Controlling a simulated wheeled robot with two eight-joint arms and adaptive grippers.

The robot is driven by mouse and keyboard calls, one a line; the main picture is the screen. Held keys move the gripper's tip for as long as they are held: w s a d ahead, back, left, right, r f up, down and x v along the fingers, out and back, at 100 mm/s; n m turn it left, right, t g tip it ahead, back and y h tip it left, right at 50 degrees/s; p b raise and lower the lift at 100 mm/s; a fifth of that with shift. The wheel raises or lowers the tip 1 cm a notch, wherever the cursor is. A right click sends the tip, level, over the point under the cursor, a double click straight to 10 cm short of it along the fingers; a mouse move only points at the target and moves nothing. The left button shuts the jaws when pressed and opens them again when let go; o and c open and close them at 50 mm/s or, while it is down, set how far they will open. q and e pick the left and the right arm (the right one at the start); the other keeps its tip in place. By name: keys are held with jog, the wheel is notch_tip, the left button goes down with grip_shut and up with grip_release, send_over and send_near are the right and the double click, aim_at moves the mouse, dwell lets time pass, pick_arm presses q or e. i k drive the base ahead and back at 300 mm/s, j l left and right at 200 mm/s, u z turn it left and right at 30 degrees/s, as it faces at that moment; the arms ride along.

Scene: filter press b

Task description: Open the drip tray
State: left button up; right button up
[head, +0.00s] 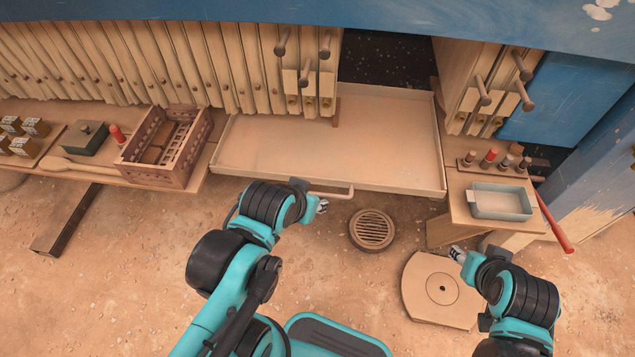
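The drip tray (300,150) is a wide, shallow beige tray under the filter press plates, sticking out toward me over the floor. Its far part lies beneath the plates and is partly hidden. A pale bar handle (335,190) is on its front edge, left of the middle. My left gripper (322,206) is just in front of the tray, close to the handle's left part; I cannot tell whether it touches the handle or how its fingers stand. My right gripper (456,252) is away from the tray, above the floor near a round-centred plate; its fingers are too small to read.
A slatted crate (165,145) stands on the left bench beside the tray. A right-hand shelf holds a grey-blue dish (500,201) and several small bottles. A red bar (555,222) leans beside it. A floor drain (372,230) and a beige plate (441,289) lie in front.

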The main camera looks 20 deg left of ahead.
aim_at(386, 139)
jog(key=u, duration=1)
jog(key=k+l+u, duration=0.15)
jog(key=u, duration=0.15)
jog(key=k+l+u, duration=0.15)
jog(key=l+u, duration=0.2)
